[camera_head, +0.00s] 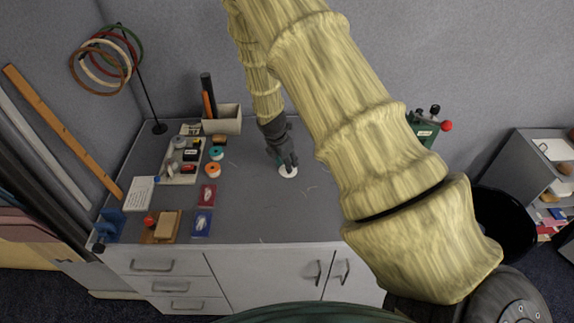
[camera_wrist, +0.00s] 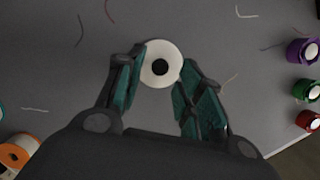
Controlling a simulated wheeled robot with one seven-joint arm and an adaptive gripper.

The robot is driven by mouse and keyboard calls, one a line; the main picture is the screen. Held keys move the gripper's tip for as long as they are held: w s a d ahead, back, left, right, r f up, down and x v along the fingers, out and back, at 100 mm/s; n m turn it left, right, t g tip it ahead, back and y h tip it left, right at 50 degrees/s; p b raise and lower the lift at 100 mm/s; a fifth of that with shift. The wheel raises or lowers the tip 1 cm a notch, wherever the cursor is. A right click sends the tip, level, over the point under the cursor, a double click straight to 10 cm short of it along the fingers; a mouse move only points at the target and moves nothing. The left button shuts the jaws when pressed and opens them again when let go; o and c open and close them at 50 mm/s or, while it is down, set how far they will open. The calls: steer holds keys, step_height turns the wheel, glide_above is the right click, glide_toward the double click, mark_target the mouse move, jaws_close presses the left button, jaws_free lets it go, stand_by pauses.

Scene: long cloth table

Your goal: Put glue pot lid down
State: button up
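The glue pot lid is a flat white disc with a dark round centre (camera_wrist: 170,51), between my fingertips in the wrist view. It also shows as a white disc in the head view (camera_head: 288,173), right under my gripper (camera_head: 289,163). In the wrist view the two teal-padded fingers of my gripper (camera_wrist: 164,58) come up against opposite edges of the disc, so my gripper appears shut on its rim. The lid is low over the grey table (camera_head: 300,220); I cannot tell if it touches the surface. I cannot make out the glue pot.
Left of the lid are orange (camera_head: 212,170) and teal (camera_head: 216,153) spools, a tray of small items (camera_head: 170,178) and red (camera_head: 207,195) and blue (camera_head: 201,223) cards. The front table middle is clear.

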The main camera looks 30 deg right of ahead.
steer(key=b+v, duration=0.3)
steer(key=v, duration=0.7)
steer(key=shift+r, duration=0.1)
stand_by(0.5)
